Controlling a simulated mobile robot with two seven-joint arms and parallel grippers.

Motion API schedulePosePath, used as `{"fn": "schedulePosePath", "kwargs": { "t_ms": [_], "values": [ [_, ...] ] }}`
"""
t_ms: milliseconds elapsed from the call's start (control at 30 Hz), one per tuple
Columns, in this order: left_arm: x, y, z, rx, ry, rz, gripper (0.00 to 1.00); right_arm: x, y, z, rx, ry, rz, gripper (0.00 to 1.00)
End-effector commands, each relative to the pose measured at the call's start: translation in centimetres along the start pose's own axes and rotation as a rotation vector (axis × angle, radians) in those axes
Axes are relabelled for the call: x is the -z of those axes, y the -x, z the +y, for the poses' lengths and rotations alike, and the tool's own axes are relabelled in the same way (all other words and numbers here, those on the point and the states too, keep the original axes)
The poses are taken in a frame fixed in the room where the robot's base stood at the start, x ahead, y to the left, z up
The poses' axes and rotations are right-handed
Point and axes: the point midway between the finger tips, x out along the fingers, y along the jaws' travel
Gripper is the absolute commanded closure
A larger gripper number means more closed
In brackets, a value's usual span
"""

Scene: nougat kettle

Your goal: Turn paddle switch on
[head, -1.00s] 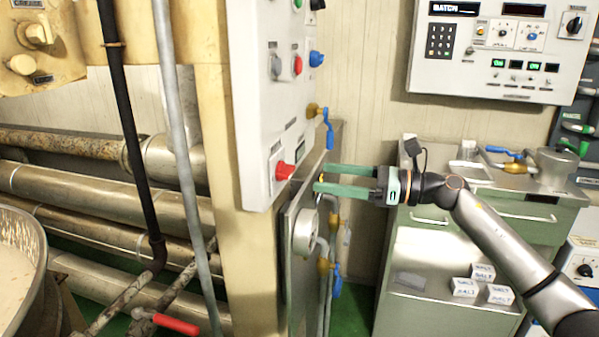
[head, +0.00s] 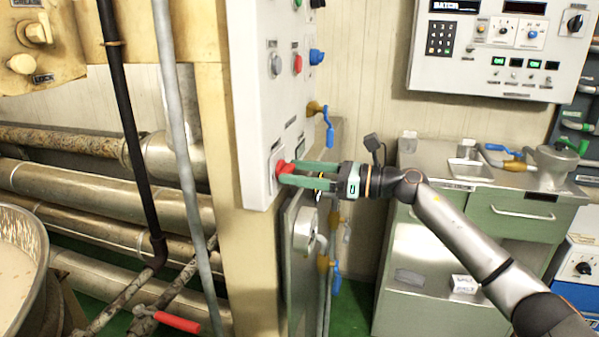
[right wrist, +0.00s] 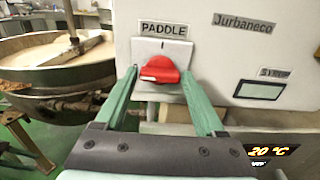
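The paddle switch is a red knob (head: 281,168) low on the front of the white control panel (head: 262,95). In the right wrist view the red knob (right wrist: 160,70) sits under a "PADDLE" label (right wrist: 164,29), on a pale square plate. My right gripper (head: 284,173) is at the panel with its green fingertips beside the knob. In the right wrist view its two fingers (right wrist: 160,74) are apart, one on each side of the knob. I see gaps between them and the knob there. My left gripper is not in view.
A kettle with pale contents (head: 18,250) stands at the left. A blue-handled valve (head: 328,125) sticks out right of the panel. A green cabinet (head: 500,215) stands at the right under a wall panel (head: 492,50). A red-handled valve (head: 178,322) is low in front.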

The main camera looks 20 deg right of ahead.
Motion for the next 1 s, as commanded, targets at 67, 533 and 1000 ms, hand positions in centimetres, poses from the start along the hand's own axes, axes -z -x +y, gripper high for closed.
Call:
{"fn": "schedulePosePath", "kwargs": {
  "t_ms": [67, 533, 1000],
  "values": [
    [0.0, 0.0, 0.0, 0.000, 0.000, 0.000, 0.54, 0.0, 0.0, 0.0, 0.000, 0.000, 0.000, 0.39],
    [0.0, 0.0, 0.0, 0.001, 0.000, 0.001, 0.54, 0.0, 0.0, 0.0, 0.000, 0.000, 0.000, 0.91],
    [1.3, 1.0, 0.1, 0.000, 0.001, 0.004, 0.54, -0.2, 0.0, 0.0, 0.000, -0.128, 0.002, 0.91]
  ]
}}
